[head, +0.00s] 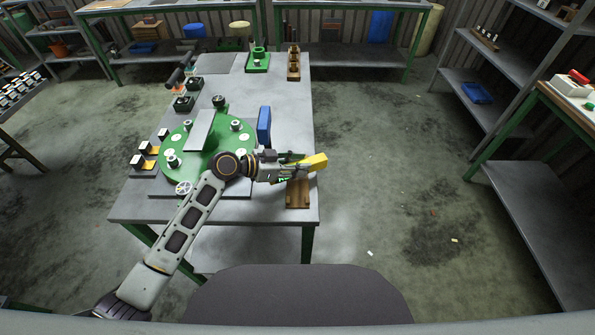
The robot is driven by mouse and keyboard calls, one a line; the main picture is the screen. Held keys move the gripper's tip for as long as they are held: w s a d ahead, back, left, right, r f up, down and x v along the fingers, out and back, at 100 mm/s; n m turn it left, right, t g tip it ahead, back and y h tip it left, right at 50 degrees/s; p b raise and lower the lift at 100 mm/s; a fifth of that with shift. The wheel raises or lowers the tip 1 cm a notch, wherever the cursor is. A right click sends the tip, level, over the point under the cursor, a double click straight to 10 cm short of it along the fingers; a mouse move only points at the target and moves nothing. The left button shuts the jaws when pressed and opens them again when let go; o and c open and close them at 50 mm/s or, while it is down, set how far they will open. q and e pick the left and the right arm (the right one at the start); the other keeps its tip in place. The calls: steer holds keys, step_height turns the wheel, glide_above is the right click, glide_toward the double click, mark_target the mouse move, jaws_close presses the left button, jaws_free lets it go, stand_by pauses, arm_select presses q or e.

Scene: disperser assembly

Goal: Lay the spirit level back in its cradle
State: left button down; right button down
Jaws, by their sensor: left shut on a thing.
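The yellow spirit level (316,162) is held in my left gripper (302,165), which is shut on it. Most of the level's near part is hidden by the fingers; its yellow end sticks out to the right, over the table's right edge. A brown wooden cradle (298,194) stands at the table's near right corner, just below the gripper in the picture. The gripper and level partly cover its far end. The level looks to be above the cradle, but the height gap cannot be told. My right gripper is not in view.
A green round plate (171,170) with several fittings lies left of the gripper on the grey table (240,208). A blue upright block (264,125) stands close behind the gripper. A wooden holder (293,65) and green stand (257,62) are at the far end.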

arm_select(q)
step_height(320, 180, down, 3)
steer(key=shift+r, duration=0.15)
steer(key=shift+f, duration=0.3)
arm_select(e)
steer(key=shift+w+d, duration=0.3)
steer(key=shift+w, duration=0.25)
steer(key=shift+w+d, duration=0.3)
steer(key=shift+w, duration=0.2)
arm_select(q)
steer(key=c, duration=1.3)
jaws_free()
steer(key=shift+o, duration=1.1)
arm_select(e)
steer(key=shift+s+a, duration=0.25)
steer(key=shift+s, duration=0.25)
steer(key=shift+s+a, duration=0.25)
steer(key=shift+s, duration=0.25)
arm_select(q)
steer(key=shift+a, duration=0.1)
